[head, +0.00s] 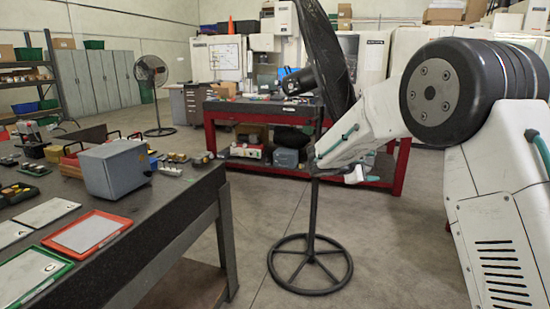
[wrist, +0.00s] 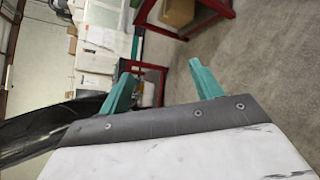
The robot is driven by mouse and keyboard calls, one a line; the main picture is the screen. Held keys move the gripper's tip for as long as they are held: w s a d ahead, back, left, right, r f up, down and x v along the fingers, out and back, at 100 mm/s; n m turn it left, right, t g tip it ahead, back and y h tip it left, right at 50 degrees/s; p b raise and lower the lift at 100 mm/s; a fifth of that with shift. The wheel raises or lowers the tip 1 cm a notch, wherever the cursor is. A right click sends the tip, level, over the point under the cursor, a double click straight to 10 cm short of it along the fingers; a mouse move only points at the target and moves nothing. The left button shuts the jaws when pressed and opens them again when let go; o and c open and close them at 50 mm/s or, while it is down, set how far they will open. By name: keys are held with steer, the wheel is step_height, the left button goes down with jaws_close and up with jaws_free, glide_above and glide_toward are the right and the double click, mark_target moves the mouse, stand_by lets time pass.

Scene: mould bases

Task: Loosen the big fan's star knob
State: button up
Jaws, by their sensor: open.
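The big fan (head: 322,50) stands in the middle of the head view. Its dark head is seen nearly edge-on, on a thin pole (head: 313,215) with a round spoked base (head: 310,283) on the floor. My white arm reaches across from the right, and its end overlaps the pole below the fan head. I cannot make out the star knob in either view. In the wrist view my gripper (wrist: 162,70) is open, its two green fingers apart with nothing between them. A dark part, probably of the fan (wrist: 35,130), lies at the left of that view.
A dark workbench (head: 150,240) with a grey box (head: 115,168) and framed sheets fills the left. A red-framed bench (head: 225,128) stands behind the fan. A smaller fan (head: 152,75) is farther back. Open floor lies between the near bench and the fan base.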

steer(key=s+a+m+g+y, duration=0.1)
steer(key=s+m+g+y, duration=0.2)
steer(key=s, duration=2.3)
steer(key=s+a+m+g+y, duration=0.2)
steer(key=s+m+y, duration=0.7)
steer(key=s, duration=1.7)
steer(key=shift+s+r+m+g+y, duration=0.3)
steer(key=shift+r+m+g+y, duration=0.1)
steer(key=shift+r+m+g, duration=0.1)
